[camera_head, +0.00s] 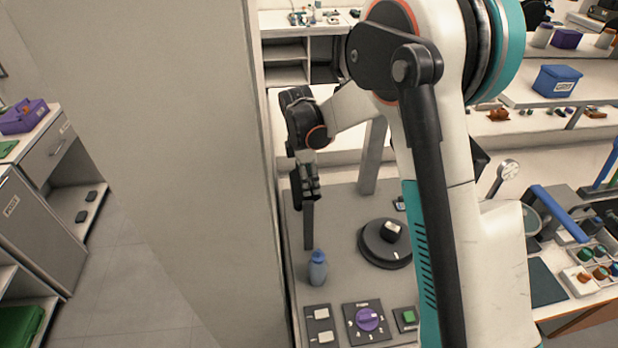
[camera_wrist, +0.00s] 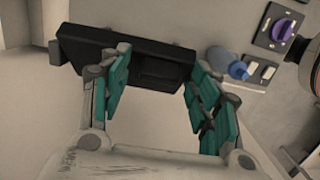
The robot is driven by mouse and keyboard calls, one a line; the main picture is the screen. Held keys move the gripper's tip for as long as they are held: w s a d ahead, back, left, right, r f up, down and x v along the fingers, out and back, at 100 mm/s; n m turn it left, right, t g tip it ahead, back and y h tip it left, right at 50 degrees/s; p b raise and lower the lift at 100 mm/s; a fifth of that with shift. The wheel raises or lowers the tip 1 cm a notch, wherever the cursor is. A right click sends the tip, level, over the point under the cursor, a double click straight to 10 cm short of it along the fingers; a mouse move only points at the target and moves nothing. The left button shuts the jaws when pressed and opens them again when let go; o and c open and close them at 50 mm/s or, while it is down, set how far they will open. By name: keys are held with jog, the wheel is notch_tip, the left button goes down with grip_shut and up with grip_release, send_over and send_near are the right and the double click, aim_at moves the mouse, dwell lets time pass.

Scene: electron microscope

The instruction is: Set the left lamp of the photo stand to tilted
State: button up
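A black, box-like bar, which looks like the left lamp head (camera_wrist: 150,65), lies across the top of the wrist view, beyond my gripper. My gripper (camera_wrist: 157,62) is open, with its teal-padded fingers apart. The fingertips are close to the bar's near side; I cannot tell if they touch it. In the head view, my gripper (camera_head: 305,185) points down above a grey upright post (camera_head: 308,225) at the left of the bench. The lamp's tilt is hard to judge there because my gripper hides it.
A blue bottle (camera_head: 317,268) stands near the post. A round black base (camera_head: 385,244) and another grey post (camera_head: 372,158) are to the right. A tall beige wall (camera_head: 160,150) stands left.

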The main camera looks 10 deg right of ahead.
notch_tip(320, 180, up, 12)
jog(key=a, duration=0.1)
jog(key=shift+a, duration=0.2)
dwell(0.3)
